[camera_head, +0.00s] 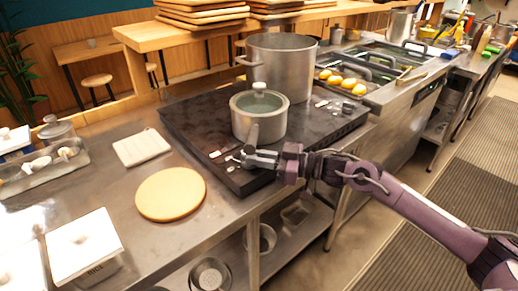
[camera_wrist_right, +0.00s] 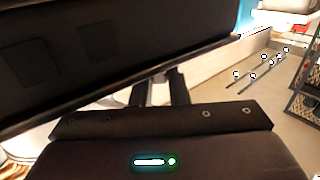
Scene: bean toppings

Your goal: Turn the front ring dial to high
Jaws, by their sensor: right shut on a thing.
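The black stove (camera_head: 190,120) sits on the steel counter, with a lidded pot (camera_head: 258,124) on its front part and a taller open pot (camera_head: 283,68) behind. My right gripper (camera_head: 243,158) reaches in from the right to the stove's front left corner, just below the lidded pot. It is shut on the front ring dial, which its fingers mostly hide; the dial's setting cannot be read. In the right wrist view my fingers (camera_wrist_right: 165,90) meet the dark edge of the stove, and the dial cannot be made out there. My left gripper is not in view.
A round wooden board (camera_head: 171,194) lies left of the gripper, with a white tile (camera_head: 141,147) behind it. A white lidded box labelled rice (camera_head: 84,246) stands at the front left. Yellow items (camera_head: 342,83) lie beyond the stove. The steel counter (camera_head: 222,207) near the front edge is bare.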

